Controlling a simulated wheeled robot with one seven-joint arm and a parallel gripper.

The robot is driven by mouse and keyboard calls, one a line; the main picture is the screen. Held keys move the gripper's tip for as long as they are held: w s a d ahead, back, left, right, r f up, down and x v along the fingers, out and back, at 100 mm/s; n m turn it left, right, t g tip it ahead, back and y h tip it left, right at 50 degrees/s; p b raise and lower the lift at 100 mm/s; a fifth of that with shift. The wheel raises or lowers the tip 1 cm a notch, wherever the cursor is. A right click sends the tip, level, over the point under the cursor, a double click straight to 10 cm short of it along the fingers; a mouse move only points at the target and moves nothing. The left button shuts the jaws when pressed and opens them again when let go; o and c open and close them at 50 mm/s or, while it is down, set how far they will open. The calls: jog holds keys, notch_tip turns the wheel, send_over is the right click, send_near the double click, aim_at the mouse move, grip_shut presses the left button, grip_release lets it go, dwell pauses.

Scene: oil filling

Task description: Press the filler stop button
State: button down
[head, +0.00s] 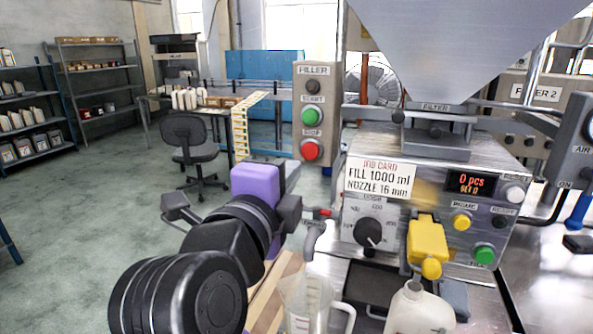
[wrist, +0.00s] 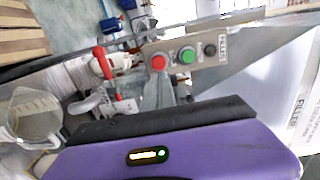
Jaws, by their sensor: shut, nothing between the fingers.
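The red stop button (head: 311,149) is the lowest button on the grey FILLER panel (head: 301,92). Above it are the green start button (head: 311,116) and a dark round one (head: 313,87). In the wrist view the red stop button (wrist: 159,62) is at the upper middle, with the green button (wrist: 187,55) to its right. My gripper (head: 290,207), with its purple housing behind, is below and left of the panel in the head view. It is shut and empty and looks apart from the button. Its fingertips are hard to make out.
A filling machine with a job card (head: 380,178) and dial (head: 368,232) stands to the right. A red-handled valve (head: 318,212) is close to my gripper. A clear jug (head: 305,298), white bottle (head: 420,310) and yellow nozzle part (head: 425,240) are in front. Floor at left is open.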

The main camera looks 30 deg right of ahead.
jog(key=shift+b+v, duration=0.35)
jog(key=shift+v, duration=1.85)
jog(key=w+a+r+n+t+y, duration=0.3)
jog(key=a+n+t+y, duration=0.4)
jog(key=n, duration=0.7)
jog(key=s+a+f+n+t+y, duration=0.1)
jog(key=s+a+f+n+y, duration=0.2)
jog(key=f+n, duration=0.45)
jog(key=s+f+n+y, duration=0.2)
jog(key=f+n+y, duration=0.4)
jog(key=f, duration=0.2)
jog(key=s+d+f+g+h, duration=0.1)
jog(key=s+d+f+g, duration=0.1)
jog(key=s+d+f, duration=0.2)
jog(key=s+d+f+g+h, duration=0.1)
jog(key=s+d+f, duration=0.4)
jog(key=s+f, duration=0.5)
jog(key=s+d+f+g+h, duration=0.1)
jog(key=s+d+f+g, duration=0.2)
jog(key=s, duration=1.5)
notch_tip(320, 180, down, 4)
jog(key=shift+d+m+h, duration=0.3)
jog(key=shift+d+m, duration=0.05)
jog(key=shift+d, duration=0.6)
